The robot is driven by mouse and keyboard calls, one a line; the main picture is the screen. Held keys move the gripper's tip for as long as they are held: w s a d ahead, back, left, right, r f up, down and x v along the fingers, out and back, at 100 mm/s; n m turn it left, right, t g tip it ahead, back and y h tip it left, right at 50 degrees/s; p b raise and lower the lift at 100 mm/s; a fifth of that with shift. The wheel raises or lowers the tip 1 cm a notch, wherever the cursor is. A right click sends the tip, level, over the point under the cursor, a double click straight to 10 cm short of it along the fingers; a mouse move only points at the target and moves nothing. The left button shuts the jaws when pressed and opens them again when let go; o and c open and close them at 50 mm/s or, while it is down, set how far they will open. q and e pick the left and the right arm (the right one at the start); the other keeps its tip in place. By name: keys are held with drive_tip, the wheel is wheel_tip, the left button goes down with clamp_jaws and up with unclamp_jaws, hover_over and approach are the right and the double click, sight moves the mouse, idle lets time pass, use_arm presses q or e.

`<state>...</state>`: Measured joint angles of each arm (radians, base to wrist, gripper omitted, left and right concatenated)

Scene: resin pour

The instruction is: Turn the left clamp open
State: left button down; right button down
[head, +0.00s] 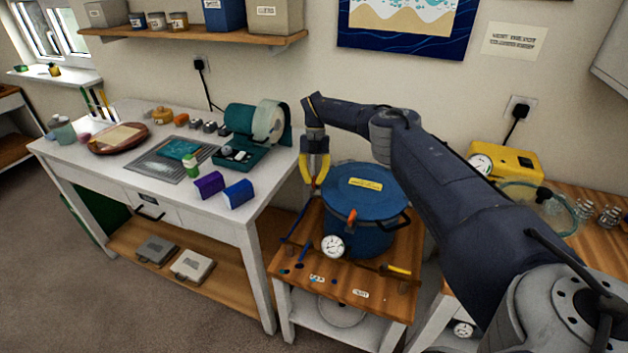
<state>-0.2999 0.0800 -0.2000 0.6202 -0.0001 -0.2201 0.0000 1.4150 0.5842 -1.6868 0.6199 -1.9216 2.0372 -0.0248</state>
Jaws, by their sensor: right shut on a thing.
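A blue pressure pot (358,236) with a blue lid (372,185) and a yellow label stands on a small wooden-topped stand. A round white gauge (332,246) is on its front. An orange clamp (351,217) shows at the front of the lid rim. My right gripper (315,181), with yellow fingers, points down at the left edge of the lid. It is shut on the left clamp (316,184), of which only a small reddish part shows between the fingertips. How far that clamp is turned is hidden. My left gripper is not in view.
A white table (75,160) on the left holds a teal tape dispenser (240,160), purple and blue blocks, a tray and small jars. A yellow pump (505,161) with a hose stands on the right bench. Tools lie on the stand's front. My right arm spans above the pot's right side.

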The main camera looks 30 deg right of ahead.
sight(314, 179)
drive_tip(key=shift+f+n, duration=0.1)
drive_tip(key=shift+n, duration=0.5)
drive_tip(key=c, duration=1.5)
unclamp_jaws()
drive_tip(key=shift+r, duration=0.2)
drive_tip(key=shift+v, duration=2.8)
drive_tip(key=shift+w+r, duration=0.3)
drive_tip(key=shift+r, duration=0.4)
